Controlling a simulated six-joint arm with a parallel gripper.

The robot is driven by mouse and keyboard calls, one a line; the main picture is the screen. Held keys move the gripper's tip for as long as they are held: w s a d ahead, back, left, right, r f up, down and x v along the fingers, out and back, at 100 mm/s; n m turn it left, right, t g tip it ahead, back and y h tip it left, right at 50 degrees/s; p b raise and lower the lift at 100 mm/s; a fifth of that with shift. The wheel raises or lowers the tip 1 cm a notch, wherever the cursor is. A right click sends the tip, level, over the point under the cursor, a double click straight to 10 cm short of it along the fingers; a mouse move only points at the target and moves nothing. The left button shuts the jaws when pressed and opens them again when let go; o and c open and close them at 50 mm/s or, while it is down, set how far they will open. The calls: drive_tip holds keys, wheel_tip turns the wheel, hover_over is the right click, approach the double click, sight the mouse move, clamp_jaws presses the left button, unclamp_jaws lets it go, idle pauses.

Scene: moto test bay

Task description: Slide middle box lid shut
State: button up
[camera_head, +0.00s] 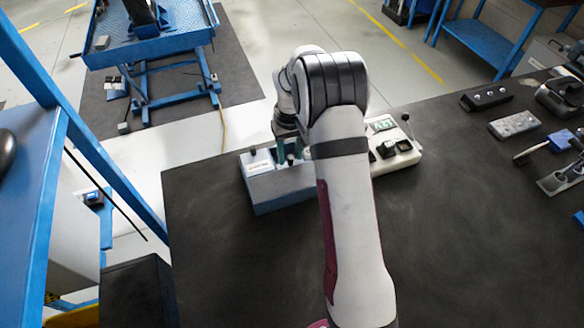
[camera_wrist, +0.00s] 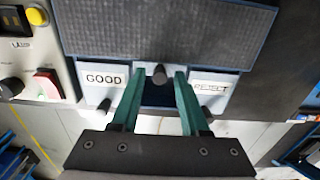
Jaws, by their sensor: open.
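The grey-blue box (camera_head: 280,190) stands near the table's far edge, partly hidden behind my arm. In the wrist view, the box (camera_wrist: 165,30) has a dark ribbed top and a row of lids. The left lid (camera_wrist: 102,80) reads GOOD; the right one (camera_wrist: 210,86) appears to read REJECT. Between them is the middle lid's dark knob (camera_wrist: 159,74), with a dark opening (camera_wrist: 158,95) just below it. My gripper (camera_wrist: 160,73) is open, its green fingers on either side of the knob with gaps visible. The fingers partly hide the middle lid.
A pale control panel (camera_head: 400,152) with buttons and a lever stands right beside the box; its red switch (camera_wrist: 46,84) shows in the wrist view. Fixtures (camera_head: 515,124) lie at the table's right. The dark table (camera_head: 460,230) is clear in front.

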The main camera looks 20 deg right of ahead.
clamp_jaws()
drive_tip(key=shift+w, duration=3.45)
unclamp_jaws()
drive_tip(key=shift+r, duration=0.1)
wheel_tip(320, 180, up, 7)
